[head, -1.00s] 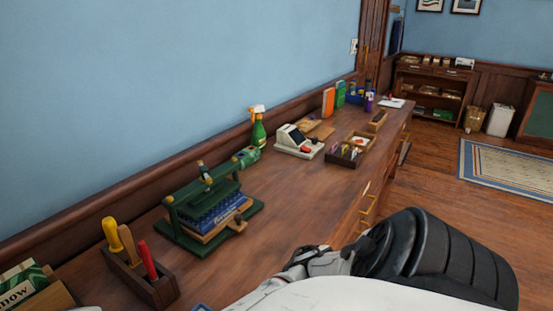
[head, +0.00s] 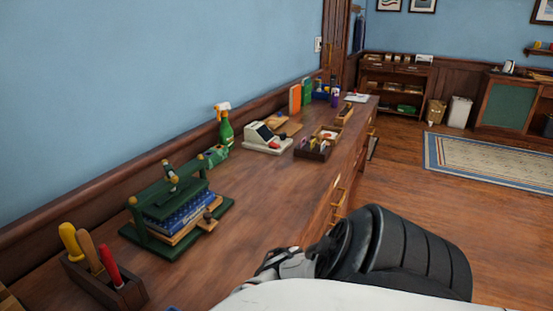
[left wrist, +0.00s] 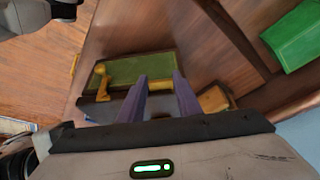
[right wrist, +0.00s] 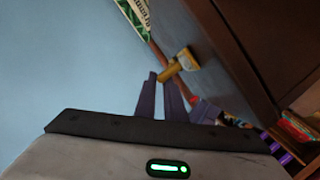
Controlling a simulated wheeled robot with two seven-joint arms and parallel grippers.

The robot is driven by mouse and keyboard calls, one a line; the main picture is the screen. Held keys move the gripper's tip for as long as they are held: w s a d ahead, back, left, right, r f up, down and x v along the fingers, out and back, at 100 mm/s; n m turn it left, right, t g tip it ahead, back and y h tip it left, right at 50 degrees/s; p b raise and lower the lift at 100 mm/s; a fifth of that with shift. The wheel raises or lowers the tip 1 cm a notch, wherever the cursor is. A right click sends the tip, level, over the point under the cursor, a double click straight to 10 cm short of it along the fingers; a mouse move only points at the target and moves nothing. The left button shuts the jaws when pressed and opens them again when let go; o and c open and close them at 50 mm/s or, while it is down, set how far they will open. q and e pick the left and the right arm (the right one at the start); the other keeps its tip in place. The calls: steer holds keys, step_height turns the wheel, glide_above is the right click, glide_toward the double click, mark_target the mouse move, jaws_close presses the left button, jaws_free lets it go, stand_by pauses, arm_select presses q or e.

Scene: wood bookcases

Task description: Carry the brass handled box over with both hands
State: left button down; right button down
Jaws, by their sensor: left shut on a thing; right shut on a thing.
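In the left wrist view, the brass handled box (left wrist: 135,74) seems to be the piece with a green top and a grey-blue side, with a brass handle (left wrist: 103,84) at its left. My left gripper (left wrist: 163,88) is shut on the box, its two fingers reaching over the near side; the exact contact is hard to see.
A long wooden counter (head: 255,200) runs along the blue wall. It bears a tool caddy (head: 105,275), a green press (head: 180,215), a spray bottle (head: 224,125), a card machine (head: 266,138) and an organizer (head: 313,148). Open floor (head: 440,215) and a rug (head: 490,160) lie right.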

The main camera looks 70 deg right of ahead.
arm_select(q)
steer(key=shift+f+b, duration=0.6)
steer(key=shift+f, duration=0.05)
arm_select(e)
steer(key=shift+a+f, duration=0.1)
steer(key=shift+f, duration=0.15)
arm_select(q)
steer(key=c, duration=1.5)
jaws_free()
arm_select(e)
steer(key=c, duration=2)
jaws_free()
steer(key=shift+f, duration=0.2)
arm_select(q)
steer(key=shift+o, duration=1.1)
steer(key=shift+s, duration=0.1)
arm_select(e)
steer(key=shift+o, duration=0.8)
arm_select(q)
steer(key=shift+r, duration=0.1)
arm_select(e)
steer(key=shift+f, duration=0.1)
